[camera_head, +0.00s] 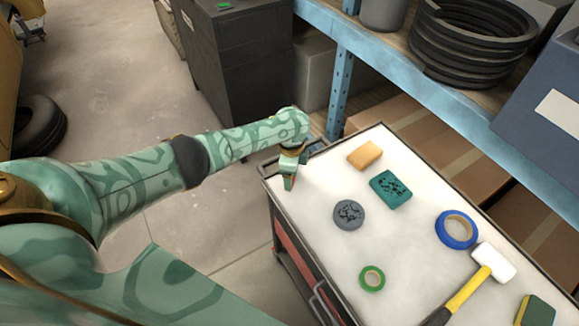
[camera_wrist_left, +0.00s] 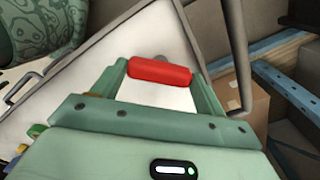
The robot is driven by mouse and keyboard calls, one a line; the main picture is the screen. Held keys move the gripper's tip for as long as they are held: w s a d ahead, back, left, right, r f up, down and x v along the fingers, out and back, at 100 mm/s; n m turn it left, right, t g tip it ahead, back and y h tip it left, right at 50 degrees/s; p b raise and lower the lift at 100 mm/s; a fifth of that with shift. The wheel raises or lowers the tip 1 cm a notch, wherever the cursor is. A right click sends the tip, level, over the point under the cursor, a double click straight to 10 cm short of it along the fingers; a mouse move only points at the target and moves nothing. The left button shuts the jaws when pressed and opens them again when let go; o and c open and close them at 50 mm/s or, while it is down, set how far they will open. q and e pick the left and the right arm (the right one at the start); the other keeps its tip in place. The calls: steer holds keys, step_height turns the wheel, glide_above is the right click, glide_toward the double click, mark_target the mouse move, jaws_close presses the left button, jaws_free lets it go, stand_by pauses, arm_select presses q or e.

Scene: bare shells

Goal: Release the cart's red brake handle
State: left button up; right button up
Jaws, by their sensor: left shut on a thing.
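The red brake handle (camera_wrist_left: 160,72) is a short red bar in the left wrist view, spanning the gap between the two fingers of my left gripper (camera_wrist_left: 160,80). The gripper is shut on it. In the head view my left gripper (camera_head: 290,172) points down at the far left corner of the cart (camera_head: 310,225), and only a small bit of red shows at its tips. The handle's mount and lower part are hidden behind the gripper. My right gripper is not in view.
The cart's white top holds an orange block (camera_head: 364,154), a teal block (camera_head: 390,189), a grey disc (camera_head: 348,214), blue tape (camera_head: 456,229), green tape (camera_head: 372,278) and a hammer (camera_head: 480,282). A blue shelf (camera_head: 400,75) stands behind. Open floor (camera_head: 205,215) lies left.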

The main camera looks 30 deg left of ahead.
arm_select(q)
steer(key=n+p, duration=0.1)
steer(key=n, duration=0.2)
steer(key=shift+d+r+n+p, duration=0.1)
steer(key=shift+d+n+p, duration=0.05)
steer(key=shift+n+p, duration=0.25)
steer(key=n+p, duration=0.1)
steer(key=n, duration=0.3)
steer(key=shift+n, duration=0.3)
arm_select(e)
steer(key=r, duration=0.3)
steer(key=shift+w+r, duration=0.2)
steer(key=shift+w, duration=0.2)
arm_select(q)
steer(key=o, duration=1)
step_height(320, 180, up, 16)
steer(key=p, duration=1.2)
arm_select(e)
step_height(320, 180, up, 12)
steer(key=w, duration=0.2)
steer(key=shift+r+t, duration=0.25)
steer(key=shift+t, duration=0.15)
